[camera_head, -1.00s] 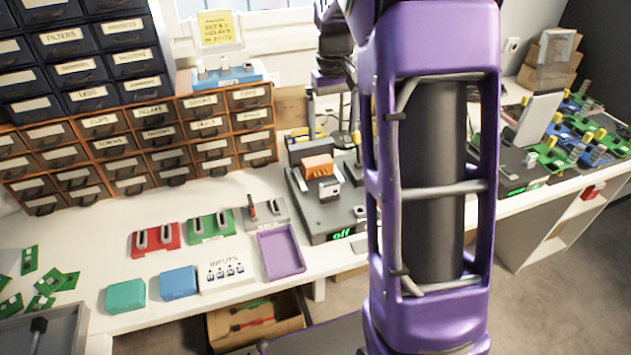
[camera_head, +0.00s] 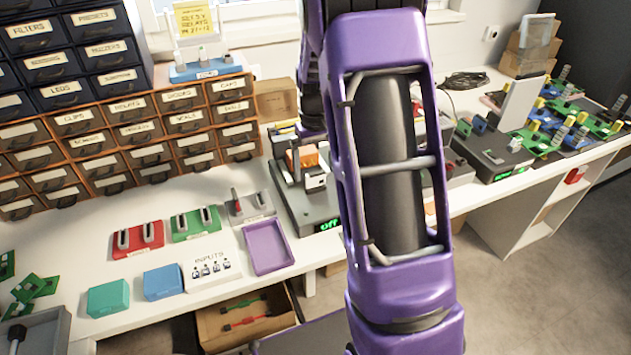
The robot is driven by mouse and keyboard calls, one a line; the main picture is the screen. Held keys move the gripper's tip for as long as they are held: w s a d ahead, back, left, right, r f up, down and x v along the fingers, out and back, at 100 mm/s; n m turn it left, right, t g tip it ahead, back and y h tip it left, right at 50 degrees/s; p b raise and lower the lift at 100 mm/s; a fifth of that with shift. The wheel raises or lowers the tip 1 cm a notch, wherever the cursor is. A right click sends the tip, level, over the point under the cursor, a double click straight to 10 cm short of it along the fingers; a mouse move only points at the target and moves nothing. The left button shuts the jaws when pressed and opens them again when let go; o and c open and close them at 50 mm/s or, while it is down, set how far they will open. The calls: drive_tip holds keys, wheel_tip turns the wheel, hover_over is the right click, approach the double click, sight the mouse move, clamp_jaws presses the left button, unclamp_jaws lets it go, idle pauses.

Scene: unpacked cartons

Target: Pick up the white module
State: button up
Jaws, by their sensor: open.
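A white module marked INPUTS (camera_head: 212,268) lies on the white table, with small dark marks on its top. It sits between a blue block (camera_head: 163,282) and a purple tray (camera_head: 268,248). My purple arm (camera_head: 390,150) fills the middle of the view. The dark end of my arm with my gripper (camera_head: 312,125) hangs behind it, mostly hidden, over the back of the grey device. It is open, to the right of the white module and apart from it. The fingertips are not clearly seen.
A teal block (camera_head: 108,298) is at the left. Red (camera_head: 138,240) and green (camera_head: 195,223) boards lie behind the module. A grey device reading "off" (camera_head: 300,208) stands to the right. Drawers (camera_head: 130,130) line the back. An open carton (camera_head: 245,318) is below the table edge.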

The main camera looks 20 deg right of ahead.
sight(315, 173)
wheel_tip(315, 173, down, 4)
drive_tip(key=shift+r, duration=0.25)
clamp_jaws()
idle(0.4)
